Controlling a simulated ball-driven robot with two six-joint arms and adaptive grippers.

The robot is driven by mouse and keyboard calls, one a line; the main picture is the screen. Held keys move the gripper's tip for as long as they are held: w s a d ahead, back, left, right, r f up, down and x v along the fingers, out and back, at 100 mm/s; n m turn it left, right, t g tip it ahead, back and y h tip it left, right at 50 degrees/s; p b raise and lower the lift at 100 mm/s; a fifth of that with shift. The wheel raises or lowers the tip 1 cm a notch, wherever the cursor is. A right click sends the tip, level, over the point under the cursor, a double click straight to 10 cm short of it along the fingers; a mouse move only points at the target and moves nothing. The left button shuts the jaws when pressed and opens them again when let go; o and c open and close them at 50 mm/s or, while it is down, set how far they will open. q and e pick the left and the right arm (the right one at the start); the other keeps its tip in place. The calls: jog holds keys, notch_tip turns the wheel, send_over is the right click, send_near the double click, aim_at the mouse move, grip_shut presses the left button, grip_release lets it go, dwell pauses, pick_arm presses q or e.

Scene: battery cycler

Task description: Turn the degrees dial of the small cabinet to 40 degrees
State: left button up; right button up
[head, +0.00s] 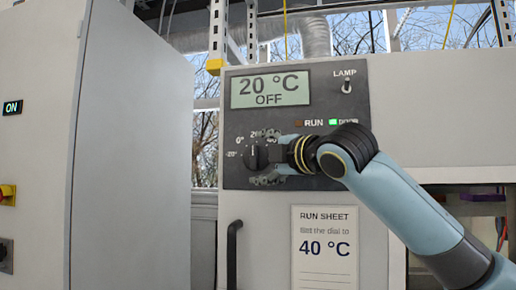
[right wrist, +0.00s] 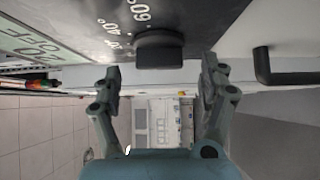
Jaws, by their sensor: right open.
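The degrees dial (head: 250,157) is a dark round knob with a grip bar on the small cabinet's dark panel (head: 300,180). Marks 0°, -20° and part of 20 show around it in the head view; 40° and 60° show in the right wrist view. My right gripper (head: 264,157) is at the dial, open, with one finger above it and one below. In the right wrist view the dial (right wrist: 160,50) lies ahead between the spread fingers (right wrist: 160,75), with gaps on both sides. The display (head: 270,88) reads 20 °C OFF. My left gripper is not in view.
A run sheet (head: 324,262) below says to set the dial to 40 °C. A black door handle (head: 232,255) stands out below the dial. A tall grey cabinet (head: 130,150) stands left.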

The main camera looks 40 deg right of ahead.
aim_at(255, 158)
jog(key=shift+w+d+p, duration=0.1)
jog(key=shift+w+p, duration=0.2)
jog(key=shift+w, duration=0.95)
jog(key=c, duration=1.2)
